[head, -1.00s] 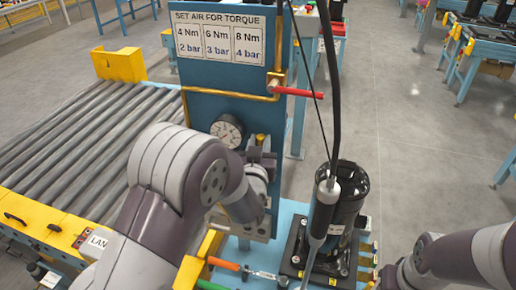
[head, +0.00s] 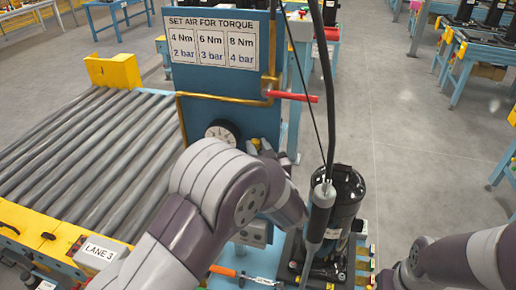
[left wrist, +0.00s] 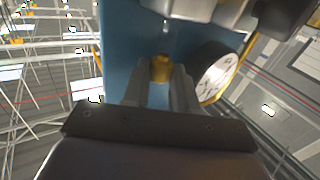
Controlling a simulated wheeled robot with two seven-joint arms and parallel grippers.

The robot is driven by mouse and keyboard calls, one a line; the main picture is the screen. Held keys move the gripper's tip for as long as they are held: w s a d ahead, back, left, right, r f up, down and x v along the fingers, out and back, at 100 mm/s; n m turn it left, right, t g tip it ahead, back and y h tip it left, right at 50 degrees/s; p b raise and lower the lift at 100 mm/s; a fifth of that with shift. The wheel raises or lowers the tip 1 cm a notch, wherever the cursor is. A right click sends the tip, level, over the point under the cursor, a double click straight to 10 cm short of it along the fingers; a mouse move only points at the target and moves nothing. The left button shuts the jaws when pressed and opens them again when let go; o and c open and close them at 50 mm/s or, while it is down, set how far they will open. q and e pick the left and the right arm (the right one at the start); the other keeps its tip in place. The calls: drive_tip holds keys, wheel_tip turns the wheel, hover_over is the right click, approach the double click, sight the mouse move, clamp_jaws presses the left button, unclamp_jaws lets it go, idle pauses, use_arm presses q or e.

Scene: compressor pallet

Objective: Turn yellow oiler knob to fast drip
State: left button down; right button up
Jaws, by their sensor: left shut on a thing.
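The small yellow oiler knob (head: 256,143) sits on the front of the blue panel, just right of the pressure gauge. My left gripper (head: 262,147) is at the knob, its wrist partly covering the fittings below. In the left wrist view the yellow knob (left wrist: 160,68) lies between the two grey fingertips (left wrist: 163,82), and the gripper is shut on it. How far the knob is turned cannot be seen. My right arm comes in at the lower right, with its gripper out of view.
The gauge (head: 222,132) is close beside my left gripper. A red lever (head: 293,97) sticks out above. A hanging tool (head: 320,212) and a black compressor (head: 345,205) stand to the right. The roller conveyor (head: 85,150) is on the left.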

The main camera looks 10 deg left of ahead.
use_arm(q)
drive_tip(key=c, duration=1.2)
unclamp_jaws()
drive_tip(key=shift+s+d, duration=0.2)
drive_tip(key=b+v, duration=0.1)
drive_tip(key=v, duration=0.6)
drive_tip(key=shift+b, duration=0.3)
